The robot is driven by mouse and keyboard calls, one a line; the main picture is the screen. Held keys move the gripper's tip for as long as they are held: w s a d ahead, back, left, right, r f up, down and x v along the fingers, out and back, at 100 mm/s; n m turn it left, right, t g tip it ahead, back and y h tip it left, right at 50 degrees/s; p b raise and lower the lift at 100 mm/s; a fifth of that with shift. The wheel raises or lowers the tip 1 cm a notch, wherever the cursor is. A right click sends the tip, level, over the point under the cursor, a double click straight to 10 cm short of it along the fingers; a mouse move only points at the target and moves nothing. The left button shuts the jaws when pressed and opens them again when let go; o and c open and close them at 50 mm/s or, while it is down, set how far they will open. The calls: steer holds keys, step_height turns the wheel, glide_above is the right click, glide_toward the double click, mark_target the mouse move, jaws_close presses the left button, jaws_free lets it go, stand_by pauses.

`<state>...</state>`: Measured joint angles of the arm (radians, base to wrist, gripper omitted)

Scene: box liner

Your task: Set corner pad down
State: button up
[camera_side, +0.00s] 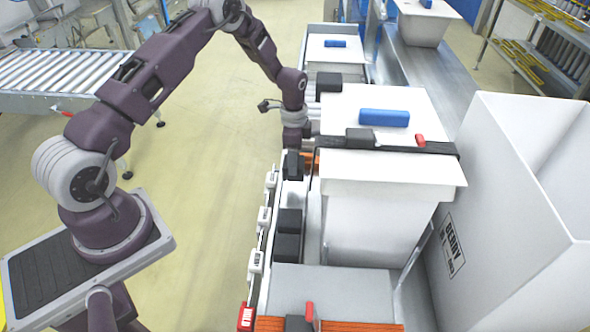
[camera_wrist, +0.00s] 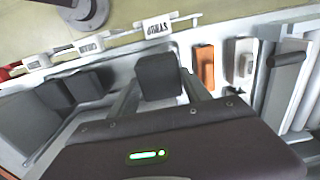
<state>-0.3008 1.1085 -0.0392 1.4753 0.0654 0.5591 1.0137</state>
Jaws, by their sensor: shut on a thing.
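My gripper (camera_wrist: 160,97) is shut on a dark corner pad (camera_wrist: 158,76), one finger on each side of it in the wrist view. In the side view, my gripper (camera_side: 293,145) points down at the left side of the white box, over the long rack, and the dark pad (camera_side: 293,164) shows just below it. I cannot tell whether the pad touches the rack. More dark pads (camera_side: 289,222) sit lower down the rack; they also show at left in the wrist view (camera_wrist: 83,86). The white box (camera_side: 390,210) stands upright right of the rack.
An orange block (camera_wrist: 204,66) and grey blocks (camera_wrist: 232,62) lie close right of the held pad in the wrist view. White label holders (camera_side: 264,216) line the rack's outer edge. A large white carton (camera_side: 500,190) stands at right. A blue block (camera_side: 384,117) lies on a white lid behind.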

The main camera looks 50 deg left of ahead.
steer(key=shift+w+d+f, duration=0.1)
steer(key=shift+f, duration=2.2)
steer(key=o, duration=1.3)
steer(key=shift+f, duration=0.1)
step_height(320, 180, up, 12)
steer(key=shift+r, duration=0.15)
